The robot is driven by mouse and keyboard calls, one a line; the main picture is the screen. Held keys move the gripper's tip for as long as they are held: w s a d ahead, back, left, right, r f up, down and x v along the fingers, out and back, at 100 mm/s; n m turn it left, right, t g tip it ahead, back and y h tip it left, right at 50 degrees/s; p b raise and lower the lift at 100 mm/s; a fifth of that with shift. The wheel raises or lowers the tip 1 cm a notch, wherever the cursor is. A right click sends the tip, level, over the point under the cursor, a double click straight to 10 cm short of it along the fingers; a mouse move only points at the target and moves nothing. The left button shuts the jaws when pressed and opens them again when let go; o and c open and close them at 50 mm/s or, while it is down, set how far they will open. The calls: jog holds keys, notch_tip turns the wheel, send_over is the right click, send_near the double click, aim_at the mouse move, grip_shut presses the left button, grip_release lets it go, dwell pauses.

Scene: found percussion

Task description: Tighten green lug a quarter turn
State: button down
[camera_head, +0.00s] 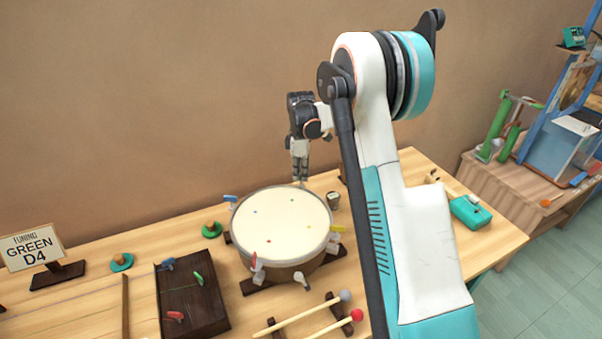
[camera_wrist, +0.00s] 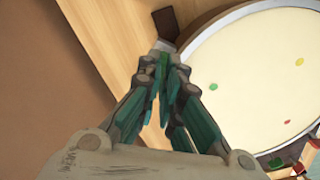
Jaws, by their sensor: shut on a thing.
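The drum (camera_head: 270,212) with a cream head stands on dark wooden supports on the bench; its head also fills the right of the wrist view (camera_wrist: 262,75). Blue, red and yellow lugs show around its rim, with small coloured dots on the head. My gripper (camera_head: 301,182) points down at the drum's far edge. In the wrist view my gripper (camera_wrist: 164,72) is shut on the green lug (camera_wrist: 163,60), beside the rim. The fingers hide most of the lug, so its turn angle cannot be told. In the head view I cannot make the lug out.
A sign (camera_head: 32,247) reads "TUNING GREEN D4". A dark wooden block (camera_head: 195,300) with coloured pieces lies left of the drum, mallets (camera_head: 325,318) in front. A small round gauge (camera_head: 333,200) stands close right of my gripper. The wall is close behind.

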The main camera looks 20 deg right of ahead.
jog(key=shift+m, duration=0.3)
jog(key=m, duration=0.9)
jog(key=shift+m+p, duration=0.3)
jog(key=shift+m, duration=0.1)
jog(key=m, duration=0.3)
jog(key=shift+m, duration=2.1)
jog(key=c, duration=1.8)
grip_release()
